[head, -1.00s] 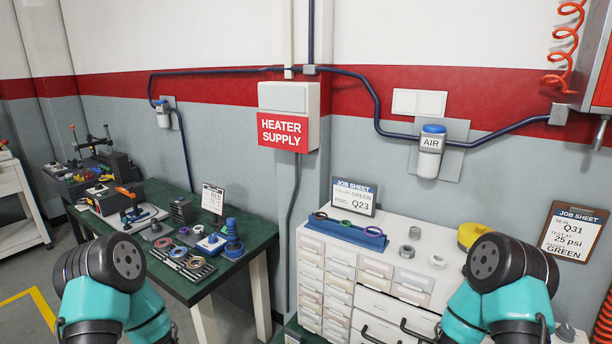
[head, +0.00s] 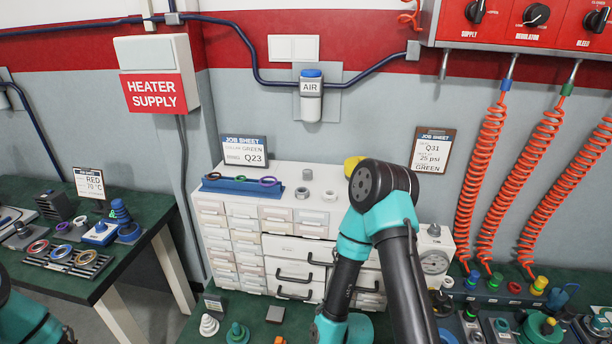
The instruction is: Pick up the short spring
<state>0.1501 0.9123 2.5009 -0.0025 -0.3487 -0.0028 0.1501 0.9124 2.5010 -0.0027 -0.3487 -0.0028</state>
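I cannot make out a short spring for sure in the head view. Small grey round parts stand on top of the white drawer cabinet (head: 284,228): one grey part (head: 307,174) at the back, another (head: 301,192) in front of it and a third (head: 329,195) to the right. They are too small to tell whether any is a spring. My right arm's teal and black links rise in front of the cabinet's right side and hide part of it; its gripper is out of view. Only a teal piece of my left arm shows at the lower left edge; its gripper is out of view.
A blue rack (head: 242,188) with coloured rings sits on the cabinet's left end. The green bench (head: 150,238) at left holds rings and fittings. Several fittings crowd the bench at lower right, below orange coiled hoses (head: 480,165). A yellow object (head: 352,164) is partly hidden by my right arm.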

